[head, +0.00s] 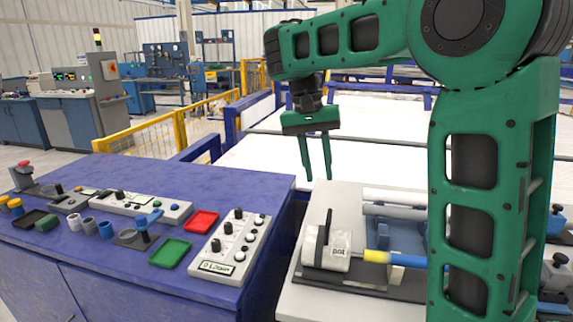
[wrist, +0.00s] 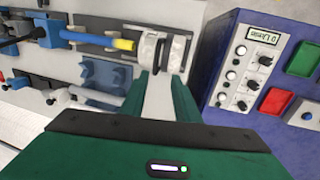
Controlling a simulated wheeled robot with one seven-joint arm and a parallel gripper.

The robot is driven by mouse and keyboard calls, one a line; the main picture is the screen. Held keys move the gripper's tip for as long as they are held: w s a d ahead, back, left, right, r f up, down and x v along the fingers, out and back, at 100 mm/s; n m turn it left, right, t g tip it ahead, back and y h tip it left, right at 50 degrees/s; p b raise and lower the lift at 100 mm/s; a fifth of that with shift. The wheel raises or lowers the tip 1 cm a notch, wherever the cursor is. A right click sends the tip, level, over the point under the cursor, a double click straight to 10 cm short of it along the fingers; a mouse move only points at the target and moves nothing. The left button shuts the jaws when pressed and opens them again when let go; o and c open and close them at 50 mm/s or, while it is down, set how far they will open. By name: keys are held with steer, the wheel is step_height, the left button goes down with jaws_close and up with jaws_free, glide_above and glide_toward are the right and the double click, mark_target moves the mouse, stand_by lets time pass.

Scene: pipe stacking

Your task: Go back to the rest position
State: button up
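My gripper (head: 318,177) hangs pointing down near the middle of the head view, above the white surface behind the machine bench. Its two green fingers are apart, with nothing between them. In the wrist view the fingers (wrist: 164,84) also show a gap, and the bench is seen through it. My gripper is clear of the bench and the blue table. A white clamp-like block (head: 327,250) with a dark handle stands on the bench, below the gripper in the head view. A yellow-tipped blue rod (head: 378,257) points at it from the right.
A blue table (head: 120,262) at left holds a button panel (head: 230,246), a red tray (head: 201,221), a green tray (head: 170,252) and several small pipe pieces (head: 89,226). A yellow fence (head: 157,133) stands behind. The space around my gripper looks free.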

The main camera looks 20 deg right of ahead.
steer(key=s+d+f, duration=0.4)
steer(key=s+d, duration=0.2)
steer(key=s, duration=0.4)
steer(key=s+d+f, duration=0.4)
steer(key=s+d, duration=0.2)
steer(key=s, duration=0.4)
steer(key=s+a+f+t+y, duration=0.1)
steer(key=s+a+f+y, duration=0.1)
steer(key=s+f, duration=0.4)
steer(key=s, duration=0.2)
steer(key=shift+s, duration=0.35)
steer(key=shift+f, duration=0.1)
